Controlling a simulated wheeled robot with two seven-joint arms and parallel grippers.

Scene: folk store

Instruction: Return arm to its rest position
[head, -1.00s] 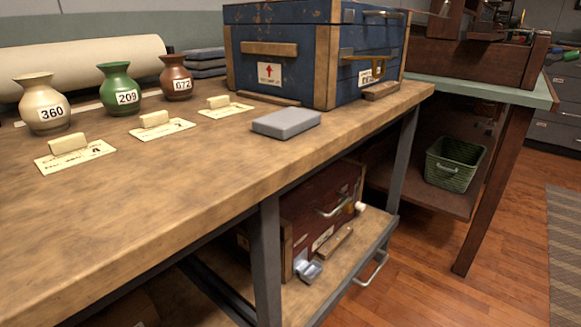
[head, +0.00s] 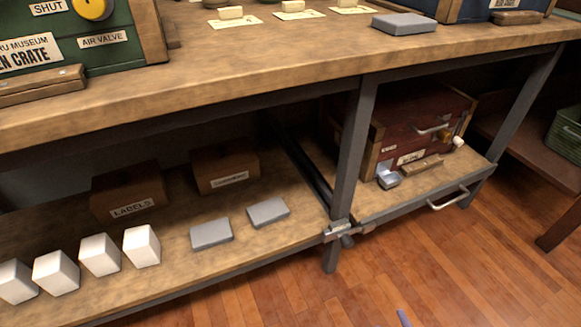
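Neither of my grippers can be made out in the head view, so what they hold is hidden. A small slim bluish piece (head: 403,317) shows at the bottom edge over the wooden floor. I cannot tell what it belongs to.
A wooden workbench (head: 240,75) spans the view, with a green crate (head: 120,15) at top left. The lower shelf (head: 290,235) holds white blocks (head: 100,254), grey pads (head: 268,212) and brown boxes (head: 225,165). A red crate (head: 410,130) sits right. Floor in front is clear.

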